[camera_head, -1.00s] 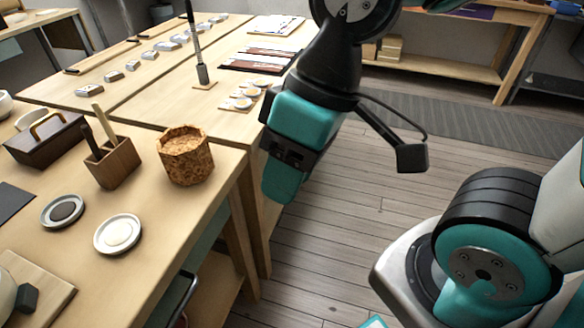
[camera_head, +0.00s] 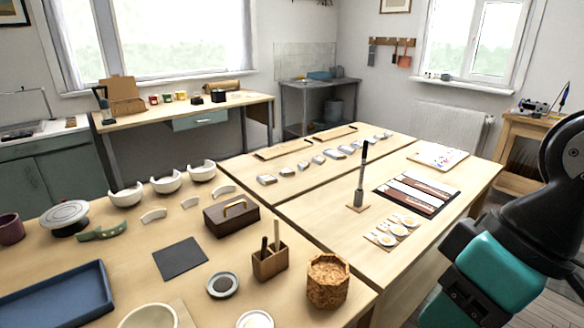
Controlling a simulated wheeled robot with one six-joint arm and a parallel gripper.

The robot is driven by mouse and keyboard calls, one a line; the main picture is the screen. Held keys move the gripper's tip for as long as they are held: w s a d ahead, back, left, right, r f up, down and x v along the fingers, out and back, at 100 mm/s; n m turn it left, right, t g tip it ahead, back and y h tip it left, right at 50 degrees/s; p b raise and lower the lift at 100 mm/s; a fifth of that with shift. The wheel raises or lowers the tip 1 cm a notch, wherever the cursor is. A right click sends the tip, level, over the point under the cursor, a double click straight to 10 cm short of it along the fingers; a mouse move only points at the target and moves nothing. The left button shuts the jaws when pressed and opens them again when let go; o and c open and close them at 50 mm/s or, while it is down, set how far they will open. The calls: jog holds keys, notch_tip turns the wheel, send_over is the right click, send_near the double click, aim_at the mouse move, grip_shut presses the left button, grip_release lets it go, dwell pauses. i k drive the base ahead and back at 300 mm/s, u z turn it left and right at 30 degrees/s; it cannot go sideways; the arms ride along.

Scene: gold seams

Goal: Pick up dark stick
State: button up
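A dark stick (camera_head: 264,246) stands upright in a small wooden holder (camera_head: 270,267) on the near table. A pale wooden stick (camera_head: 276,234) stands beside it in the same holder. The lower end of the dark stick is hidden inside the holder. My gripper (camera_head: 462,298) is at the lower right, beyond the table's right edge, well apart from the holder. Its fingers are not clearly visible, so I cannot tell whether it is open.
A cork-like pot (camera_head: 327,282) stands just right of the holder. A dark box with a gold handle (camera_head: 231,216) is behind it. A small dish (camera_head: 222,285) and a dark mat (camera_head: 180,259) lie left. A thin upright tool (camera_head: 361,172) stands on the far table.

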aim_at(265, 239)
jog(key=u, duration=2.15)
jog(key=i, duration=0.8)
jog(key=z, duration=2.5)
